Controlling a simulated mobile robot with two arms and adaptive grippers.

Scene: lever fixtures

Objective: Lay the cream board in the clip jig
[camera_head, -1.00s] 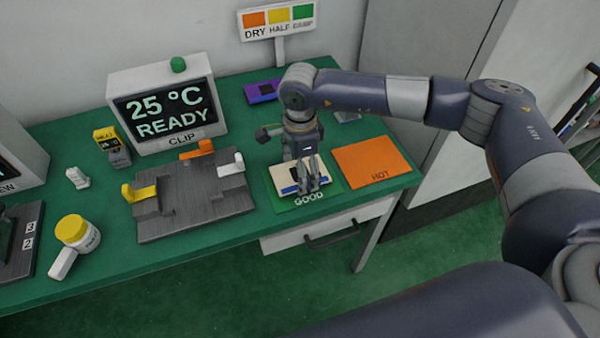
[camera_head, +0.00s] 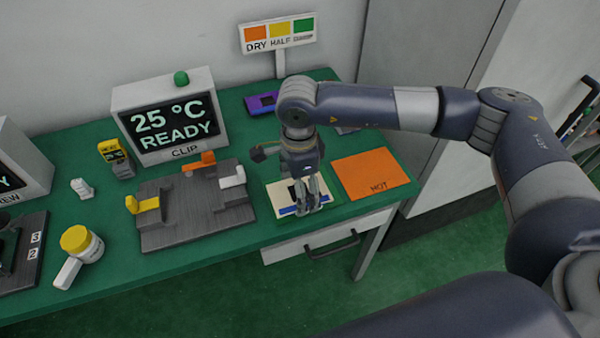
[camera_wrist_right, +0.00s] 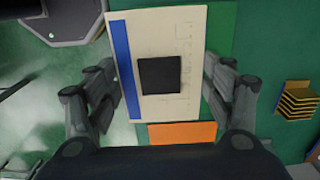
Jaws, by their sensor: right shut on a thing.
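The cream board (camera_head: 281,192), with a blue strip along one edge and a black square in its middle, is at the green mat right of the jig. My right gripper (camera_head: 305,203) points down and is shut on it. In the right wrist view the board (camera_wrist_right: 165,32) lies between the fingers of my right gripper (camera_wrist_right: 160,88). The clip jig (camera_head: 195,212) is a grey plate with a yellow clip (camera_head: 146,204), an orange clip (camera_head: 199,162) and a white clip (camera_head: 232,178). Its middle is bare. My left gripper is not in view.
The CLIP display (camera_head: 165,122) reads 25 °C READY behind the jig. An orange HOT mat (camera_head: 372,173) lies right of the board. A purple item (camera_head: 262,102) is at the back.

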